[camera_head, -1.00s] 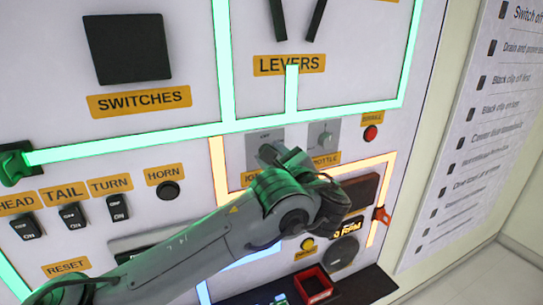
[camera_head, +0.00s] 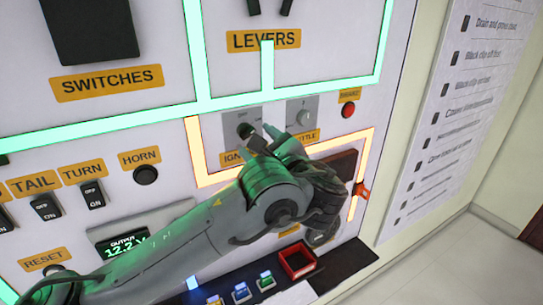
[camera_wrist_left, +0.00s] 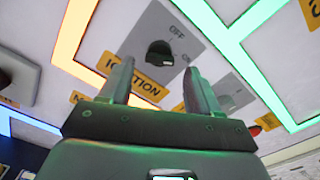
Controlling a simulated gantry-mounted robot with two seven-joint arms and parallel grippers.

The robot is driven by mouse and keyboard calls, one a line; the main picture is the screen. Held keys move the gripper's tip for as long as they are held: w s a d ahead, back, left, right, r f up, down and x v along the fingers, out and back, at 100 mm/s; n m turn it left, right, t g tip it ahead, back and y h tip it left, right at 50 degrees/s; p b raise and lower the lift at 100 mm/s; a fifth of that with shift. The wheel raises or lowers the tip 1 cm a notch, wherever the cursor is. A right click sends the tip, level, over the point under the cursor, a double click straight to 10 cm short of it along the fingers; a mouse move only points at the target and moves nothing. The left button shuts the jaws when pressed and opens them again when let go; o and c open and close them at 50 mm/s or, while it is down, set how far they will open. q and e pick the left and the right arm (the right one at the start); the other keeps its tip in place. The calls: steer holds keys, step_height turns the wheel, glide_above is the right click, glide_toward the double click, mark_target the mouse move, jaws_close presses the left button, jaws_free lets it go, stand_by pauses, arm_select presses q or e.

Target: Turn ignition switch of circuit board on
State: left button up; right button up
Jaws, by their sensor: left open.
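The ignition switch is a dark round knob (camera_head: 245,130) on a grey plate of the white circuit board (camera_head: 150,95). In the left wrist view the knob (camera_wrist_left: 160,53) shows clearly, with OFF printed above it and ON to its right. I cannot tell for sure which mark it points to. My left gripper (camera_head: 268,137) is just in front of the plate, beside the knob in the head view. In the left wrist view the gripper (camera_wrist_left: 160,68) is open, its fingers apart on either side below the knob, with nothing between them. My right gripper is not in view.
The throttle knob (camera_head: 304,117) is close to the right of the ignition plate. A red button (camera_head: 348,110) and a small red lever (camera_head: 361,189) are farther right. The horn button (camera_head: 145,174) is left. A red tray (camera_head: 297,261) sits on the ledge below.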

arm_select(q)
steer(key=v, duration=0.6)
steer(key=shift+s, duration=0.35)
steer(key=shift+d+f, duration=0.1)
steer(key=shift+f, duration=0.05)
